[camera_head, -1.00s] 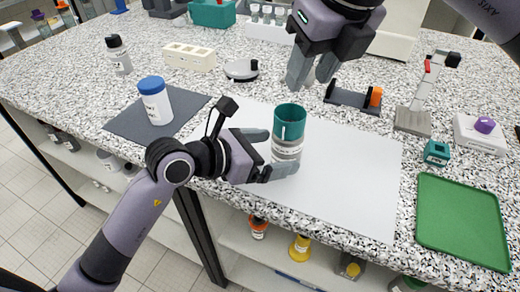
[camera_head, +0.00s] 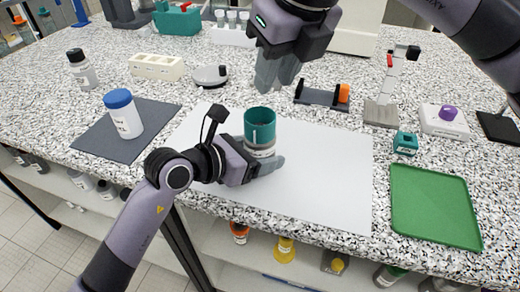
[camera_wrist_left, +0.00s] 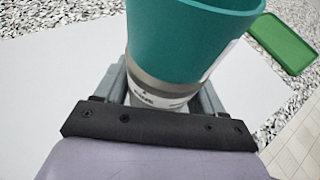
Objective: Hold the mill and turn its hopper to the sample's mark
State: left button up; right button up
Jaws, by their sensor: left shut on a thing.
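The mill stands upright on the white sheet (camera_head: 325,180), with a teal open-topped hopper (camera_head: 260,126) above a grey and white body (camera_head: 260,153). My left gripper (camera_head: 262,164) is shut on the lower body from the left. In the left wrist view the hopper (camera_wrist_left: 185,40) rises above the body (camera_wrist_left: 155,95), which sits between the fingers; part of the label is hidden. My right gripper (camera_head: 276,74) is above and behind the mill, pointing down, open and empty, apart from the hopper. I cannot read any mark on the hopper.
A blue-capped white jar (camera_head: 124,116) stands on a dark mat (camera_head: 88,146) at left. A dark holder with an orange part (camera_head: 322,97), a grey stand (camera_head: 382,110), a small teal block (camera_head: 405,143) and a green tray (camera_head: 435,205) are at right. The sheet's right part is clear.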

jog(key=d+n+g+y, duration=0.1)
jog(key=n+g, duration=0.1)
jog(key=n, duration=0.3)
jog(key=n+g+y, duration=0.1)
jog(key=n, duration=0.5)
send_near(262, 121)
jog(key=s+a+f, duration=0.2)
jog(key=s+f, duration=0.1)
jog(key=s+a+f, duration=0.1)
jog(key=s+f, duration=0.1)
jog(key=shift+a+f, duration=0.1)
jog(key=shift+a, duration=0.15)
jog(key=shift+c, duration=0.2)
grip_shut()
